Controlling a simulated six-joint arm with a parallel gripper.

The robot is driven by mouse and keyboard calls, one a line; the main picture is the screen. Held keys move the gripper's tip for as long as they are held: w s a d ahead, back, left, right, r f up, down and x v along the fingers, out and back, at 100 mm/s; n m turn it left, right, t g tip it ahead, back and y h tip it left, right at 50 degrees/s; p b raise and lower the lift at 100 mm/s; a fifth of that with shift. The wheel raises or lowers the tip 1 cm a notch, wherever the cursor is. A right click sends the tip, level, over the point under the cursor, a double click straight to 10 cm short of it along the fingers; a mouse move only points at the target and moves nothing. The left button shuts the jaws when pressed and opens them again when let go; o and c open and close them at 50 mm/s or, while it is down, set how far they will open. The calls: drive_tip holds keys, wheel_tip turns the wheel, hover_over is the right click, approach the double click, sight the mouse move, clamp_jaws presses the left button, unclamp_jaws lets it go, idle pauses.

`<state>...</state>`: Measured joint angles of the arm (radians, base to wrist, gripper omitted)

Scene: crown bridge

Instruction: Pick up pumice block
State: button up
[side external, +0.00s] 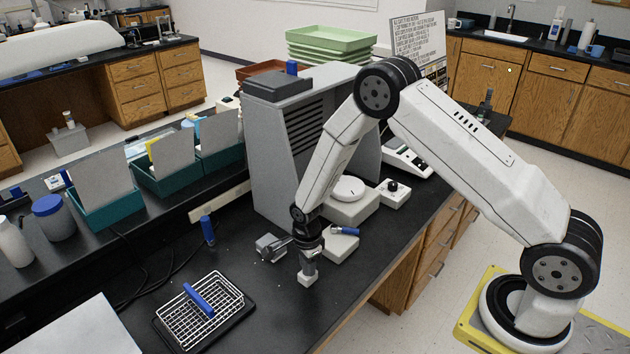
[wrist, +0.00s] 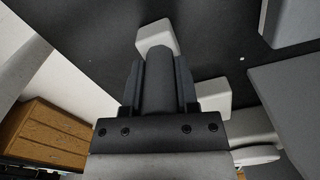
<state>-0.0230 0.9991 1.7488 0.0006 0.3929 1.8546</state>
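My gripper (side external: 308,258) points straight down over the black bench. A grey cylinder (wrist: 159,80) lies between its two fingers in the wrist view, and I cannot tell whether they press on it. A small pale block (side external: 308,279) is at the cylinder's lower end, just below the fingertips. It also shows beyond the fingertips in the wrist view (wrist: 157,36). It may be the pumice block, but no label shows. I cannot tell whether it touches the bench.
A wire basket (side external: 200,317) holding a blue cylinder (side external: 198,299) stands at front left. A grey box (side external: 270,247) and a pale block with a blue handle (side external: 347,231) are close beside my gripper. A tall grey housing (side external: 272,160) stands behind. The bench's front edge is near.

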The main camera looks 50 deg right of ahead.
clamp_jaws()
drive_tip(key=shift+r, duration=0.15)
drive_tip(key=shift+r, duration=0.8)
drive_tip(key=s+r, duration=1.1)
drive_tip(key=s, duration=0.3)
drive_tip(key=shift+d+r, duration=0.1)
